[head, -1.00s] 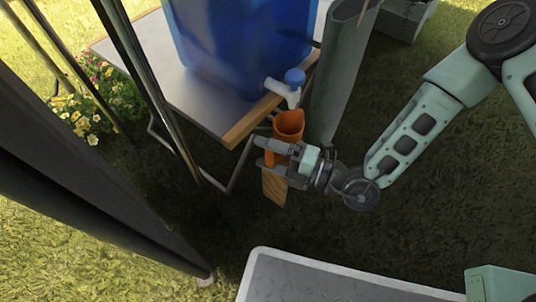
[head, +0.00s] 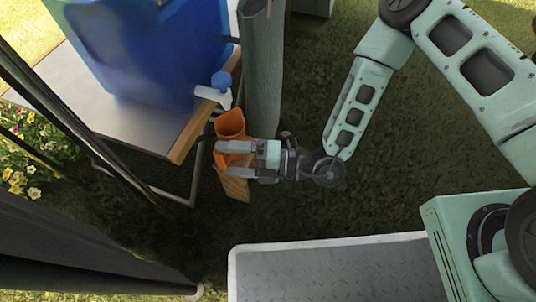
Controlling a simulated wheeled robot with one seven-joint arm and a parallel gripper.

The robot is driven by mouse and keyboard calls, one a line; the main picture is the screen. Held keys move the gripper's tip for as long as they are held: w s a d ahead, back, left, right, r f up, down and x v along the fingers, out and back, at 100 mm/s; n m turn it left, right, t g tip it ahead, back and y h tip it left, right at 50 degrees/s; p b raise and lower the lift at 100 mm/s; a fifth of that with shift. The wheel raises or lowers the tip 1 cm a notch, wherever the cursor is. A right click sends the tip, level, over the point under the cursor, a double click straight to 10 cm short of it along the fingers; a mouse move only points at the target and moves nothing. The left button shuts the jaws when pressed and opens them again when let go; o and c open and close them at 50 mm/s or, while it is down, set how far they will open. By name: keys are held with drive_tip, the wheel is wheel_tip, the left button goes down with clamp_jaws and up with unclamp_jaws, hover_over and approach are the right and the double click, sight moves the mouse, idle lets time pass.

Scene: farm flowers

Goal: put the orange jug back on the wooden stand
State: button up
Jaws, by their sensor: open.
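The orange jug (head: 231,124) is upright just right of the table's wooden edge, below the white and blue tap of the water container. The wooden stand (head: 236,186) shows below the jug, its top partly hidden by my gripper and the jug. My gripper (head: 221,158) reaches in from the right with its fingers at the jug's lower part. The fingers are open, one on the near side and one across the jug's front. I cannot tell whether the jug's base rests on the stand.
A blue water container (head: 155,55) with a tap (head: 216,90) stands on the grey table (head: 110,110). A grey-green post (head: 263,80) rises just right of the jug. Dark poles and cloth are at the left, flowers (head: 25,160) beyond. Open grass lies right of the post.

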drive_tip(key=s+d+p, duration=0.1)
drive_tip(key=d+p, duration=0.3)
drive_tip(key=d, duration=0.5)
drive_tip(key=s+d+r+n+g+h, duration=0.1)
drive_tip(key=s+r+n+g+h, duration=0.3)
drive_tip(key=r+n+g, duration=0.55)
drive_tip(key=s+d+r+n+g+h, duration=0.1)
drive_tip(key=s+r+n+g+h, duration=0.4)
drive_tip(key=n, duration=1)
drive_tip(key=w+d+r+n+t+h, duration=0.1)
drive_tip(key=d+r+n+t+h, duration=0.7)
drive_tip(key=n, duration=1.2)
wheel_tip(320, 180, up, 3)
drive_tip(key=d+t, duration=0.1)
drive_tip(key=t, duration=0.3)
drive_tip(key=shift+w+r, duration=0.2)
drive_tip(key=shift+n, duration=0.25)
wheel_tip(320, 180, up, 48)
drive_tip(key=p, duration=4.8)
drive_tip(key=shift+r, duration=0.15)
